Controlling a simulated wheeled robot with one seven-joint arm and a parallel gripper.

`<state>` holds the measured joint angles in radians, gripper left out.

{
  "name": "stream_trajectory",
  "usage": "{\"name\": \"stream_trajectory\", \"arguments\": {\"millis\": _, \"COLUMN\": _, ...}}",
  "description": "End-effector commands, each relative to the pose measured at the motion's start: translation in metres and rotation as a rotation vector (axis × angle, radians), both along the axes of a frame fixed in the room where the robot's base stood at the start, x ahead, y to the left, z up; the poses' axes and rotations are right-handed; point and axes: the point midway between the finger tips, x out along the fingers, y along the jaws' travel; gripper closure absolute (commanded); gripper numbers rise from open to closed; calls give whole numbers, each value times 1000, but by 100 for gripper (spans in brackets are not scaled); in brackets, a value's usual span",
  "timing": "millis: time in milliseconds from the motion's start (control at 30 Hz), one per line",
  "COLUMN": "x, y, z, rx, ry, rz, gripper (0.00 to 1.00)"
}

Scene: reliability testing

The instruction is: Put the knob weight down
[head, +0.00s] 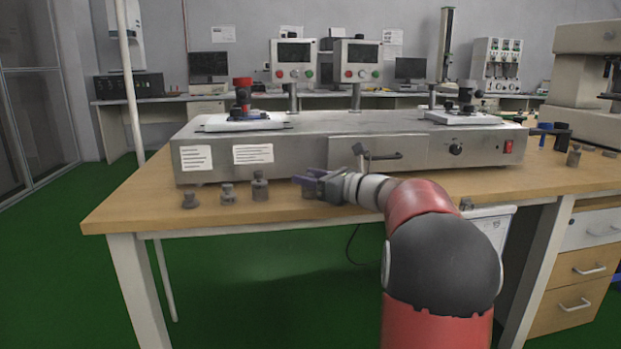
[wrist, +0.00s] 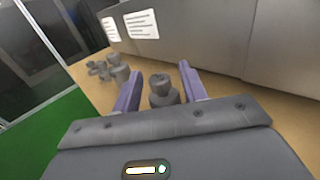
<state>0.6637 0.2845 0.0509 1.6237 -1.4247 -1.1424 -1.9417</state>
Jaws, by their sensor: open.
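My gripper (head: 308,184) is at the front of the wooden table, its fingers pointing left in the head view. In the wrist view my gripper (wrist: 160,88) is open, with one purple finger on each side of a grey knob weight (wrist: 161,91). The weight stands upright on the table between the fingers, and gaps show beside it. In the head view this weight is mostly hidden by the gripper. Several other grey knob weights (head: 260,187) stand to the left along the table front; they also show in the wrist view (wrist: 118,72).
A long metal test machine (head: 300,155) with two control panels (head: 294,62) stands right behind the gripper. The wooden table's (head: 130,205) front edge is close. More weights (head: 574,156) stand at the far right. The table's left front corner is clear.

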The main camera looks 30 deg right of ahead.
Motion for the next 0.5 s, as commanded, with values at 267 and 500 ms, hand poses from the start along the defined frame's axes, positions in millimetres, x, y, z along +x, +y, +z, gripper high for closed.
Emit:
{"name": "stream_trajectory", "arguments": {"millis": 267, "x": -26, "y": -15, "z": 0, "rx": -2, "ry": -1, "rz": -3, "gripper": 57}}
{"name": "stream_trajectory", "arguments": {"millis": 500, "x": -71, "y": -40, "z": 0, "rx": -1, "ry": -2, "rz": -4, "gripper": 57}}
